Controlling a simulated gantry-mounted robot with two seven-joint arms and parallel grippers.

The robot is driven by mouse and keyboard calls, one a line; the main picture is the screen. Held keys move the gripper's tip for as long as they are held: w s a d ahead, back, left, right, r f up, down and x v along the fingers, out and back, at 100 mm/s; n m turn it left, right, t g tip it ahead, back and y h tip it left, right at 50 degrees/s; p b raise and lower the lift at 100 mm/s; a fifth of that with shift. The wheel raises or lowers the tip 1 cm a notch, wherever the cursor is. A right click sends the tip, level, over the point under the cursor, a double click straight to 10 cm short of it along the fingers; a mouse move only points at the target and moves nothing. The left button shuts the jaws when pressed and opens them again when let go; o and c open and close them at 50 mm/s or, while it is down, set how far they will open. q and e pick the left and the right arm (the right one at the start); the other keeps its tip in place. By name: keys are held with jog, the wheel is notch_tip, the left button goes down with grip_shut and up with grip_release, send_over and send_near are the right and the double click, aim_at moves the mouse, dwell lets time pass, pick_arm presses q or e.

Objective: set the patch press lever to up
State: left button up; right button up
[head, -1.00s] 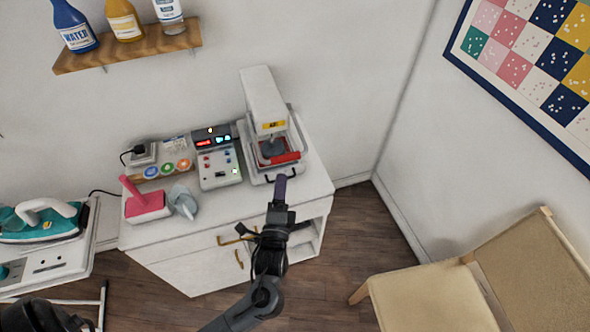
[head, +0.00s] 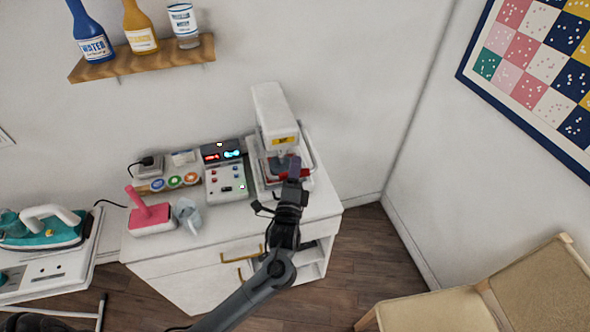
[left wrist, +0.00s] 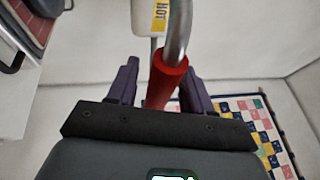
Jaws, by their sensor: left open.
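The patch press (head: 272,112) is a white machine with a yellow HOT label, standing at the right end of the cabinet top. Its lever is a metal bar with a red grip (head: 294,174), low at the front of the press. My left gripper (head: 293,165) is at the grip and partly hides it in the head view. In the left wrist view the red grip (left wrist: 166,82) lies between the two purple fingers of my left gripper (left wrist: 160,88), which are open. The bent metal bar (left wrist: 181,28) rises above it. Contact cannot be told. My right gripper is not in view.
A control box (head: 226,182), several round thread-like discs (head: 174,182), a pink-handled tool (head: 150,214) and a grey cup (head: 187,214) stand left of the press. An iron (head: 45,230) is at far left. A shelf (head: 145,58) with bottles hangs above. A chair (head: 430,310) is at right.

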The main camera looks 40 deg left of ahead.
pick_arm(q)
jog(key=shift+w+a, duration=0.15)
jog(key=shift+w, duration=0.1)
jog(key=shift+c, duration=0.4)
grip_shut()
jog(key=shift+r, duration=0.1)
